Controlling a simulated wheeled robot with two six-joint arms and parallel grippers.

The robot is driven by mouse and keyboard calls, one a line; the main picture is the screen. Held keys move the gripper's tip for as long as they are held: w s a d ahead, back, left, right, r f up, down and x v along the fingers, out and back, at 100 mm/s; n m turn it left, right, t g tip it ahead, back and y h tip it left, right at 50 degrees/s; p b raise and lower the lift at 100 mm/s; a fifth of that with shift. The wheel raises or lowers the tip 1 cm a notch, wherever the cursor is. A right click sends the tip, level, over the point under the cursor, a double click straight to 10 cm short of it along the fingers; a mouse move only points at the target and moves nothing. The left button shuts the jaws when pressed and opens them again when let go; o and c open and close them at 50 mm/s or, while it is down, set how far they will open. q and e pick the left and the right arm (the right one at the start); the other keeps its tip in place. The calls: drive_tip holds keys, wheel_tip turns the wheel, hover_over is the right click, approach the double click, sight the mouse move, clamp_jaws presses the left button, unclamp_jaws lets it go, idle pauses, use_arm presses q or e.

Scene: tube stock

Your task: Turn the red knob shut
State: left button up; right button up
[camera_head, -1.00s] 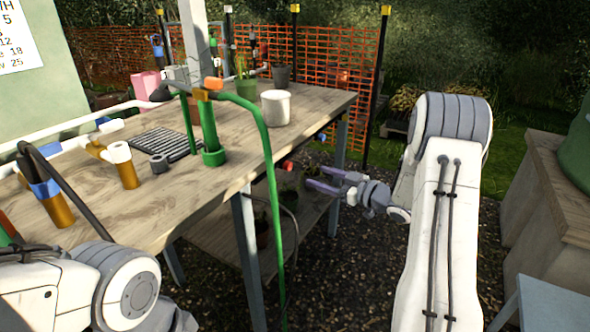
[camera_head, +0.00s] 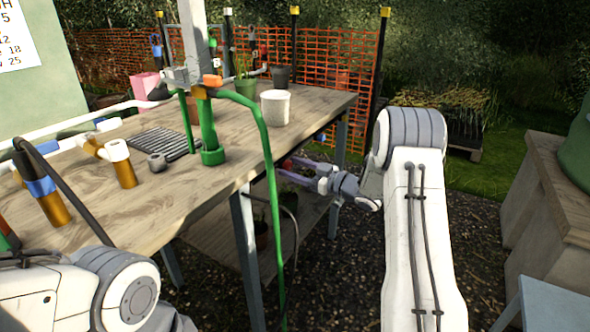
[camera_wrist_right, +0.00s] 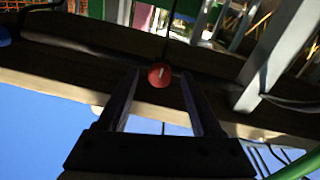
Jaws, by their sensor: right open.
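The red knob (camera_wrist_right: 160,75) is round with a small pale mark on its face. In the right wrist view it sits against the wooden edge of the bench. It appears between the tips of my right gripper (camera_wrist_right: 159,82); I cannot tell whether either finger touches it. The fingers are parted and hold nothing. In the head view my right gripper (camera_head: 292,168) points left at the near right side of the bench, below its top. There the knob is small and mostly lost behind the fingers. My left arm shows at the lower left, but its gripper does not show.
The wooden bench (camera_head: 195,200) carries a white pot (camera_head: 275,107), a green fitting (camera_head: 212,155) and several tubes. A green hose (camera_head: 272,190) hangs over its front edge, left of my right gripper. A grey bench leg (camera_head: 338,130) stands close behind that gripper. Gravel lies below.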

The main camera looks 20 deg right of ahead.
clamp_jaws()
